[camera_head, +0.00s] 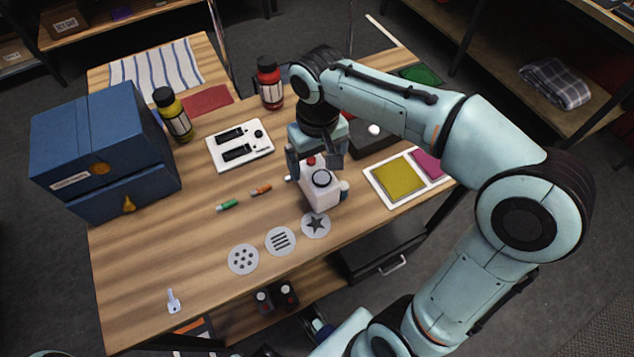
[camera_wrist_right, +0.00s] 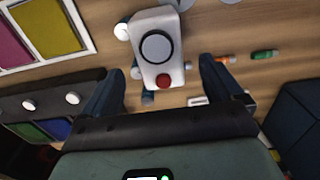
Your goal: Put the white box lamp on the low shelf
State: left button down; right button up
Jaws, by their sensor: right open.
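The white box lamp (camera_head: 321,196) stands on the wooden table, with a dark round ring and a red button on its top; small knobs show at its sides. It also shows in the right wrist view (camera_wrist_right: 146,22). My right gripper (camera_head: 314,163) is over the button end of the lamp, its fingers apart. In the right wrist view, the lamp lies ahead of and partly between the open fingers (camera_wrist_right: 163,85), with a gap on both sides. A low wooden shelf (camera_head: 240,311) shows under the table's front edge. My left gripper is not in view.
Three grey picture discs (camera_head: 280,241) lie in front of the lamp. Green (camera_head: 227,205) and orange (camera_head: 261,190) pieces lie left of it, a coloured tray (camera_head: 397,181) right. A blue cabinet (camera_head: 105,150) stands at left. Small dark items (camera_head: 285,294) occupy part of the low shelf.

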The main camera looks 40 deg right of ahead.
aim_at(318, 180)
jog(key=shift+s+f, duration=0.2)
jog(key=shift+f, duration=0.95)
jog(key=shift+f+b, duration=0.55)
jog(key=shift+f, duration=2.2)
jog(key=shift+w, duration=0.1)
jog(key=c, duration=1.6)
notch_tip(318, 180, up, 20)
jog(key=p, duration=0.4)
